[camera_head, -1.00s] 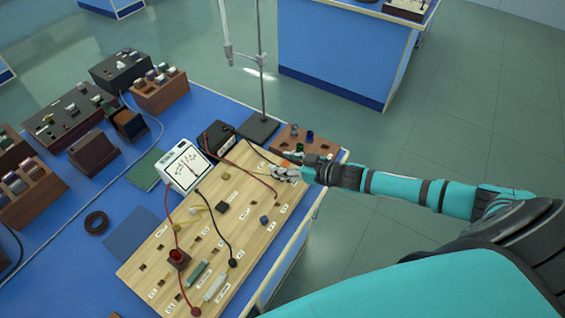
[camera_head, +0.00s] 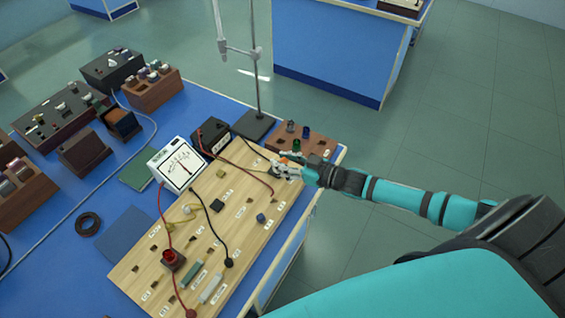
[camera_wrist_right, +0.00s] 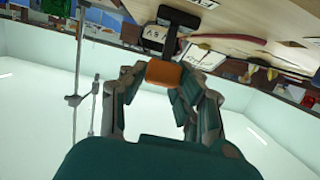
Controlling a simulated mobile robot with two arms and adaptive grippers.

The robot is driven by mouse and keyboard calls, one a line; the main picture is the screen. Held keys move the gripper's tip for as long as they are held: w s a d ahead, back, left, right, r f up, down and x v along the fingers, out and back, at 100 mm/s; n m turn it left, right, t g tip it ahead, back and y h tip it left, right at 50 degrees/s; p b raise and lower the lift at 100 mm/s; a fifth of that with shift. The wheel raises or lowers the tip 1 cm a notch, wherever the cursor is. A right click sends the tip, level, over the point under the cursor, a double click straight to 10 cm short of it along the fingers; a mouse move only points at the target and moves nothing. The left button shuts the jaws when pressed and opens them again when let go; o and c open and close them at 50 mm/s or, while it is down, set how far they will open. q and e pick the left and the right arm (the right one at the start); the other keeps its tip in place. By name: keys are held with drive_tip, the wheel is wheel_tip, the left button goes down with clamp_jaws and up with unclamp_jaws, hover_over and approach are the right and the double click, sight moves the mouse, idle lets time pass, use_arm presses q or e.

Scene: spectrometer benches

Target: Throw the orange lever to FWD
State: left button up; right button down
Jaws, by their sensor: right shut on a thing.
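The orange lever's block-shaped handle (camera_wrist_right: 163,73) sits between the fingertips of my right gripper (camera_wrist_right: 160,85) in the right wrist view. My right gripper is shut on it. A dark stem (camera_wrist_right: 170,40) runs from the handle to the wooden board, beside a white label whose lettering I cannot read for certain. In the head view my right gripper (camera_head: 287,168) is at the board's far right corner, and only a bit of orange shows there. The wooden board (camera_head: 150,255) lies on the blue bench. My left gripper is not in view.
A white meter (camera_head: 178,164) and a black box (camera_head: 210,136) stand along the board's far left side. A stand with a thin rod (camera_head: 256,60) rises behind. A brown block with coloured knobs (camera_head: 318,143) is just beyond the gripper. Red and black wires cross the board.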

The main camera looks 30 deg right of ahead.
drive_tip(key=c, duration=1)
unclamp_jaws()
drive_tip(key=shift+o, duration=0.2)
drive_tip(key=v, duration=1.2)
drive_tip(key=shift+d, duration=0.1)
